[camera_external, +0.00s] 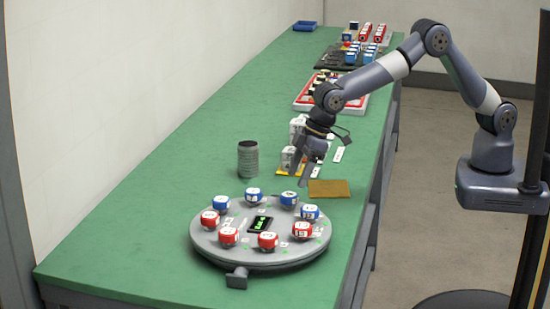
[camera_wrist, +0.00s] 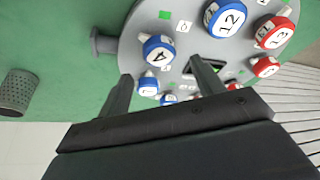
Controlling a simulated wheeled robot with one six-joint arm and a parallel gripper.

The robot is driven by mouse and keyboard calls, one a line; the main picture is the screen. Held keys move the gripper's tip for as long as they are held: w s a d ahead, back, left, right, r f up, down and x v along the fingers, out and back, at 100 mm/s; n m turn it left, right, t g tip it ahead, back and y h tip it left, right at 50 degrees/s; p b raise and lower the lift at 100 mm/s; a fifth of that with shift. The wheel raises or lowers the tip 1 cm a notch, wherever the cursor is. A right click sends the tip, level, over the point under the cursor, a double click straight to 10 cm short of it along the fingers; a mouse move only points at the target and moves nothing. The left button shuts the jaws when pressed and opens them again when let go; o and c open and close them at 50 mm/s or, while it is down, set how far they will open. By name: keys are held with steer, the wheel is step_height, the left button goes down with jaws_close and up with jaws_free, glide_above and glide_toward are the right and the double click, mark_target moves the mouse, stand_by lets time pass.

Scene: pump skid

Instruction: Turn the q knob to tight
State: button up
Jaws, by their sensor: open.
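A round grey panel (camera_external: 205,243) sits on the green table and carries a ring of red and blue knobs with white labelled tops. A small dark display with green text (camera_external: 260,225) is at its middle. I cannot read which knob is q. In the wrist view, a blue knob (camera_wrist: 158,52) shows between and just beyond my fingertips; another blue knob (camera_wrist: 226,17) and a red knob (camera_wrist: 275,34) are to its right. My gripper (camera_external: 300,180) is open and empty, above the table behind the panel; its fingers also show in the wrist view (camera_wrist: 161,70).
White blocks (camera_external: 298,128) stand near my gripper. Trays with red, white and blue parts (camera_external: 358,103) lie farther back. The table's left side is clear.

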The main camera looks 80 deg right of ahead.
mark_target(290, 194)
steer(key=shift+p+x, duration=0.5)
steer(key=shift+x, duration=2.3)
steer(key=shift+c, duration=0.5)
steer(key=c, duration=0.9)
